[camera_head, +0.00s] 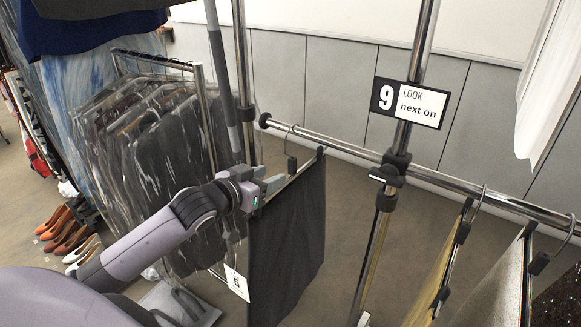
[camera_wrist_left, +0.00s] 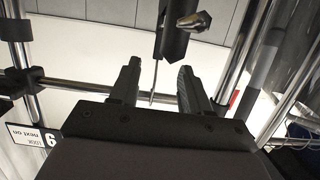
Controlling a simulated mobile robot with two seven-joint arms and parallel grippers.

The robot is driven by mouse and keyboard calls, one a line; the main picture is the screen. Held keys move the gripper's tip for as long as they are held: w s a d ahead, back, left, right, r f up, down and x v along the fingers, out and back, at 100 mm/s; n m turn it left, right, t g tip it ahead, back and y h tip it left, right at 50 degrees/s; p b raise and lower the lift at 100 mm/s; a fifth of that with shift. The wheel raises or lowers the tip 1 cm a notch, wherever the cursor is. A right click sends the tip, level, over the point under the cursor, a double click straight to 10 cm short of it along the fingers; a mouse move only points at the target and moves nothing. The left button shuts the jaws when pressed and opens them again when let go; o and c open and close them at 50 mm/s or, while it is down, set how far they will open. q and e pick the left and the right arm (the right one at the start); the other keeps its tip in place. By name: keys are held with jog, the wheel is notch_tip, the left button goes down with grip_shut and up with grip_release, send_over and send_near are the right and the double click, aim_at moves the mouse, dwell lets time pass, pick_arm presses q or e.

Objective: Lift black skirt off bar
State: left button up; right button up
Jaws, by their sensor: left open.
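The black skirt (camera_head: 288,248) hangs from a hanger by its hook (camera_head: 290,138) near the left end of the chrome bar (camera_head: 340,148). My left gripper (camera_head: 270,183) is beside the top of the skirt, below the bar. Its jaws are open. In the left wrist view, the thin hanger wire (camera_wrist_left: 154,85) shows between the open fingers (camera_wrist_left: 158,72), with a gap on both sides. A dark hanger part (camera_wrist_left: 175,38) is just past the fingertips. I cannot tell whether anything touches the fingers. My right gripper is out of view.
A white tag numbered 5 (camera_head: 236,283) is at the skirt's left edge. A "9 LOOK next on" sign (camera_head: 410,102) is on the upright post. Other garments (camera_head: 497,285) hang to the right. A rack of covered dark clothes (camera_head: 160,150) stands left, with shoes (camera_head: 70,235) on the floor.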

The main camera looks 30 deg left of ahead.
aim_at(290, 166)
pick_arm(q)
jog(key=b+x, duration=0.1)
jog(key=x, duration=0.7)
jog(key=shift+x, duration=0.95)
jog(key=shift+r, duration=0.2)
